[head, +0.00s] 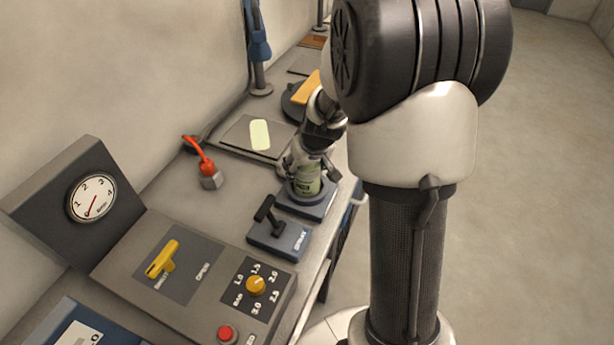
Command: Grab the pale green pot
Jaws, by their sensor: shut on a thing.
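The pale green pot (306,181) stands upright in a round blue-grey holder on a small blue base (317,211) near the bench's front edge. My gripper (308,168) reaches down over it from the far side and is shut on it. The fingers cover the pot's upper part and some of its sides. I cannot tell whether the pot touches the bottom of the holder.
A block with a black lever (268,216) stands just nearer than the pot. A control panel with yellow lever (162,260), knob (256,285) and gauge (92,198) fills the near left. Open floor lies right.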

